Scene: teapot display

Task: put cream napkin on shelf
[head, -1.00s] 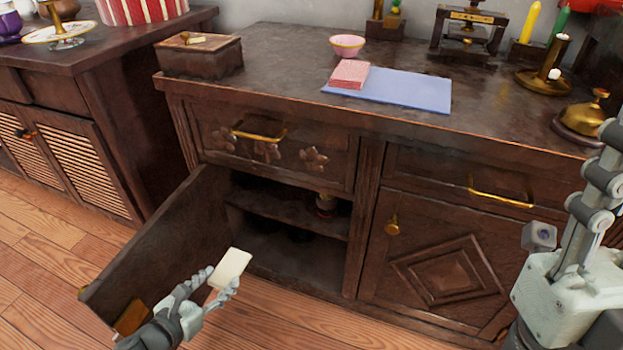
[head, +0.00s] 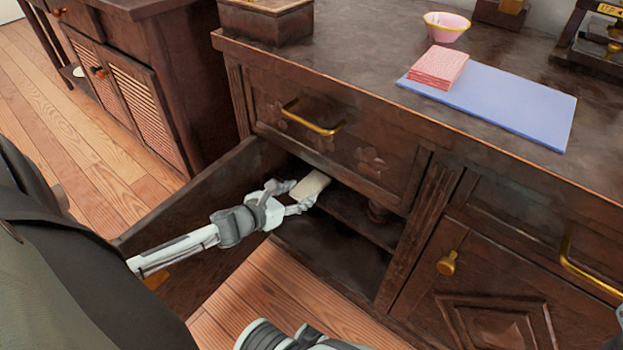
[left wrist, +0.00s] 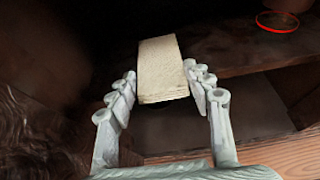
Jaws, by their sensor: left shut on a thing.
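The cream napkin (head: 311,184) is a small pale block between the fingers of my left gripper (head: 291,197). The gripper is shut on it at the mouth of the open cabinet, just under the drawer. In the left wrist view the napkin (left wrist: 163,68) stretches forward between the two fingers (left wrist: 165,95). The shelf (head: 352,216) inside the cabinet lies to the right of and beyond the napkin. It also shows in the left wrist view (left wrist: 240,58). The napkin appears held above or level with the shelf; no contact is clear.
The open cabinet door (head: 200,200) stands to the left of my left arm. The drawer with a brass handle (head: 312,118) is just above. A pink napkin stack (head: 438,67) lies on a blue mat (head: 520,105) on top.

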